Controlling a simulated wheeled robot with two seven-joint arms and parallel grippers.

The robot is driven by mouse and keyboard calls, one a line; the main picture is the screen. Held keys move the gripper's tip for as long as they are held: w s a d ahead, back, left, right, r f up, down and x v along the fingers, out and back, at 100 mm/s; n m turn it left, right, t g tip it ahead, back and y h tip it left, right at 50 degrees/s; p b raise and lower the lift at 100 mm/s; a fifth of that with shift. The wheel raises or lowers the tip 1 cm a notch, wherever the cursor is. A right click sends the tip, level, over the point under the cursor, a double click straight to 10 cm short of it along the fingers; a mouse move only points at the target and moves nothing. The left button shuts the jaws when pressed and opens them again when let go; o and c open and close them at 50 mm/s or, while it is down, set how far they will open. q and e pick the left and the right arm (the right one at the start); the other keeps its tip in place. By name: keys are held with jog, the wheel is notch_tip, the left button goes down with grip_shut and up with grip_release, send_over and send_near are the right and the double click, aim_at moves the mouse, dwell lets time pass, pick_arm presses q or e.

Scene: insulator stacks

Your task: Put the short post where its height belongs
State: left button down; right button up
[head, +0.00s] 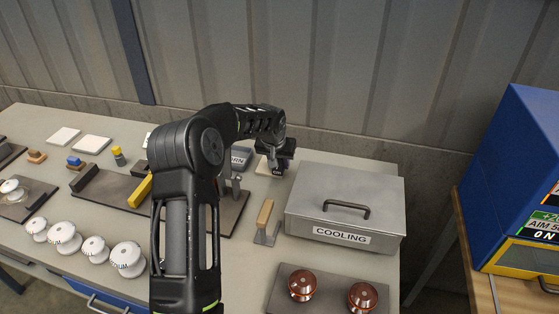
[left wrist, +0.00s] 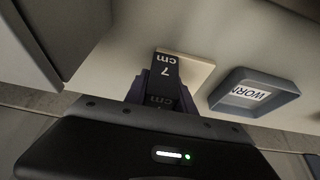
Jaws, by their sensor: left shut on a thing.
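A dark post marked "7 cm" (left wrist: 166,72) is between the fingers of my left gripper (left wrist: 161,98), which is shut on it. In the head view the post (head: 277,171) shows as a small dark block with pale lettering under the gripper (head: 276,160). A pale square pad (left wrist: 197,66) lies at the post's end; I cannot tell whether the post touches it. The pad also shows in the head view (head: 262,168), partly hidden by the gripper. Two more pale pads (head: 63,137) (head: 92,144) lie at the back left. My right gripper is not in view.
A grey tray labelled "WORN" (left wrist: 240,108) stands beside the pad. A metal box labelled "COOLING" (head: 345,215) is close on the right. A wooden-handled tool (head: 265,218), white insulators (head: 65,236) and brown insulators (head: 302,284) are nearer. My arm hides the table's middle.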

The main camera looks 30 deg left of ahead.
pick_arm(q)
jog(key=shift+f, duration=0.1)
jog(key=c, duration=1)
grip_release()
jog(key=shift+c, duration=0.2)
jog(key=b+v, duration=0.2)
jog(key=v, duration=1)
